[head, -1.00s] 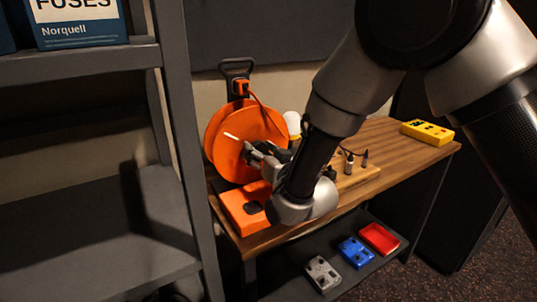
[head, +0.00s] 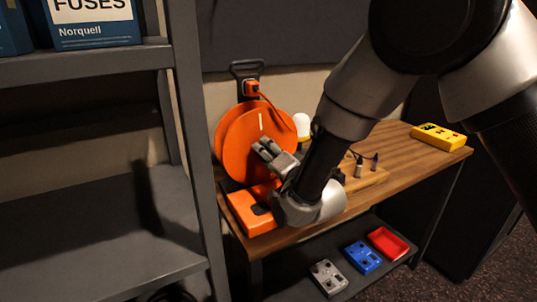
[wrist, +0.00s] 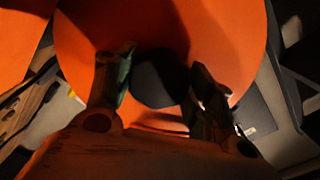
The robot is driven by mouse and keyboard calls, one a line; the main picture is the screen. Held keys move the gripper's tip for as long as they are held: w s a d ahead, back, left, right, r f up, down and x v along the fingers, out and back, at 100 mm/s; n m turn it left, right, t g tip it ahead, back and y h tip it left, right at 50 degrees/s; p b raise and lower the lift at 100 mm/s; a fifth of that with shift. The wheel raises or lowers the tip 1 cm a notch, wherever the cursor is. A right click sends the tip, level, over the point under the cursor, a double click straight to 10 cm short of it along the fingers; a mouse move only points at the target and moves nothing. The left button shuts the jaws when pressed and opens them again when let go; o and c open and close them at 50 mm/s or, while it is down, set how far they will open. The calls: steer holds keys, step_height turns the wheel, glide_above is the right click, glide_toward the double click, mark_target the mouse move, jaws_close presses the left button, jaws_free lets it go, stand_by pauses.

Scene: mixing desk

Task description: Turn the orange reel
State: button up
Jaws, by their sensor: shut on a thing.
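The orange reel (head: 240,150) stands upright at the back left of the wooden desk, with a short pale mark above its middle. My gripper (head: 264,148) is at the middle of the reel's face. In the wrist view the reel (wrist: 215,35) fills the top, and my gripper's two fingers (wrist: 160,85) are on both sides of a dark round knob (wrist: 158,76) at its centre. My gripper is shut on this knob. In the head view my gripper hides the knob.
An orange box (head: 248,212) sits before the reel. A white bulb (head: 302,125) is just right of it. A yellow device (head: 438,136) lies at the desk's right. Grey shelving (head: 190,150) stands close on the left.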

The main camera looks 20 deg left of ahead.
steer(key=shift+m, duration=0.6)
steer(key=o, duration=1.4)
steer(key=shift+o, duration=0.2)
steer(key=v, duration=1.2)
